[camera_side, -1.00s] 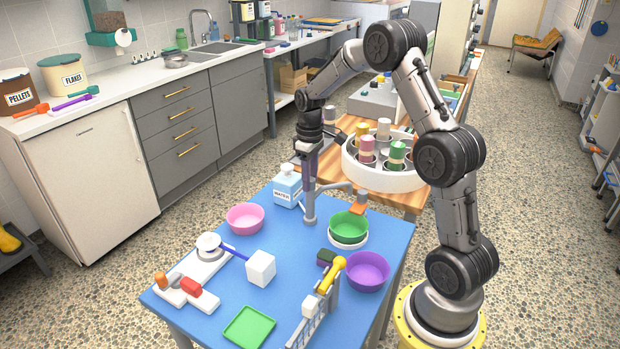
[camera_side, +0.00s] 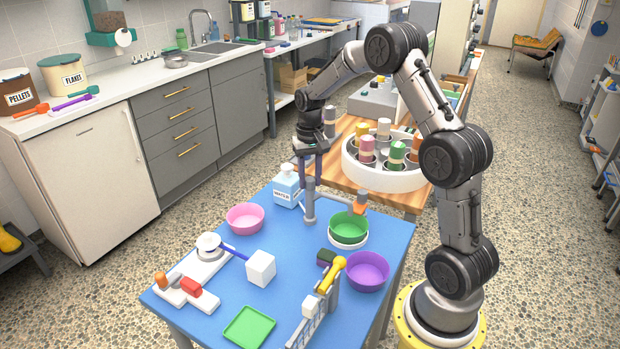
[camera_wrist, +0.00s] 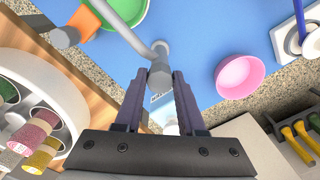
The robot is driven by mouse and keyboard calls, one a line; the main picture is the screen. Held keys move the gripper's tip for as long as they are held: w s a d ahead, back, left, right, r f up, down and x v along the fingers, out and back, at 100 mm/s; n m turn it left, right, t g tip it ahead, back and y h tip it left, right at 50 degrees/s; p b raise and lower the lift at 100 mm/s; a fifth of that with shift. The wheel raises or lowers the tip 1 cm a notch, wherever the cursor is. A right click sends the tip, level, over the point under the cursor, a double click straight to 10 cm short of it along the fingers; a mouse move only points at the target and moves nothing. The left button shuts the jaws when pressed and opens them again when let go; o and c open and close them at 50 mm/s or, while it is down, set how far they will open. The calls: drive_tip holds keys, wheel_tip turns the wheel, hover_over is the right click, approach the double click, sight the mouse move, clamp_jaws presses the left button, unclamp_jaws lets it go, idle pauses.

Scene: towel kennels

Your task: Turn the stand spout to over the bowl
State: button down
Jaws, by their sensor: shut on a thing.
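The stand rises from the blue table as a grey post (camera_side: 310,211). Its spout arm (camera_side: 334,198) reaches right to an orange spout end (camera_side: 360,203). The green bowl (camera_side: 349,228) sits on a white base; the spout end is at its far rim, and I cannot tell how far it overhangs. In the wrist view, the orange end (camera_wrist: 83,20) overlaps the edge of the green bowl (camera_wrist: 128,10). My gripper (camera_side: 311,182) points down at the post top, with its dark fingers (camera_wrist: 160,82) shut on the stand post (camera_wrist: 160,55). The exact contact is partly hidden.
A white water bottle (camera_side: 287,186) stands close left of my gripper. A pink bowl (camera_side: 245,217), purple bowl (camera_side: 367,270), white cube (camera_side: 260,267) and green tray (camera_side: 249,326) are on the table. A round white rack (camera_side: 385,178) with several cups stands behind.

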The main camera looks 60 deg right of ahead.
drive_tip(key=shift+r+m, duration=0.1)
drive_tip(key=shift+m, duration=0.2)
drive_tip(key=c, duration=0.5)
unclamp_jaws()
wheel_tip(320, 180, up, 14)
idle(0.4)
